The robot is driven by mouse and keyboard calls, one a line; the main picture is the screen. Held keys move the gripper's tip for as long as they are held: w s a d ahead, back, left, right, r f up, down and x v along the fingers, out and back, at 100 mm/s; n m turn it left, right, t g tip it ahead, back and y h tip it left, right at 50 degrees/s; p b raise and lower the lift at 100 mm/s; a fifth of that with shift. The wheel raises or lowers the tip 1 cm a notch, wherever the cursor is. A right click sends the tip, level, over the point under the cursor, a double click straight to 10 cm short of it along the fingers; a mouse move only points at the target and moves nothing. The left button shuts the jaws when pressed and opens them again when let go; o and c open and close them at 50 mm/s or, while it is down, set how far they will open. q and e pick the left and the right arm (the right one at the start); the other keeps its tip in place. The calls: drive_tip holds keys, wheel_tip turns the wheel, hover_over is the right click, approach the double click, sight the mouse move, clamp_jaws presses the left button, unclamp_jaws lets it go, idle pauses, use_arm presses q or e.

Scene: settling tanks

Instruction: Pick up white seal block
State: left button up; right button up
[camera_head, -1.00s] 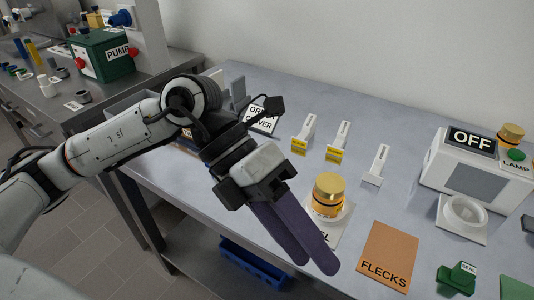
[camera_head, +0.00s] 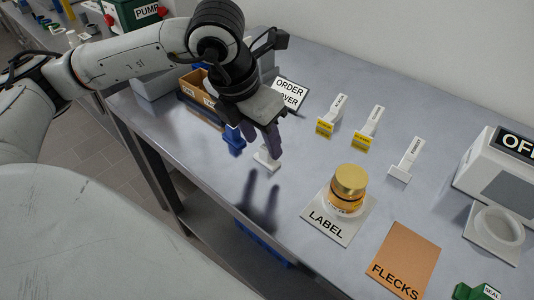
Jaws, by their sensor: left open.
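A small white block (camera_head: 267,161), which looks like the white seal block, sits on the grey table just below my left gripper. My left gripper (camera_head: 263,146) points down with its purple fingers apart, and its fingertips are close above or beside the white block. I cannot tell whether they touch it. Part of the block's upper side is hidden by the fingers. A blue block (camera_head: 234,141) stands just to the left of the fingers. My right gripper is not in view.
A gold-lidded jar (camera_head: 348,186) stands on the LABEL pad (camera_head: 327,231). An orange FLECKS pad (camera_head: 404,262) and a green SEAL block (camera_head: 478,292) lie to the right. An open brown box (camera_head: 195,84) is behind left. White-handled tags (camera_head: 333,114) lie behind. The table's front edge is near.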

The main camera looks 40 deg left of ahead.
sight(265, 149)
use_arm(q)
drive_tip(key=shift+x, duration=1.55)
drive_tip(key=shift+w+r, duration=0.1)
drive_tip(key=shift+w, duration=0.05)
clamp_jaws()
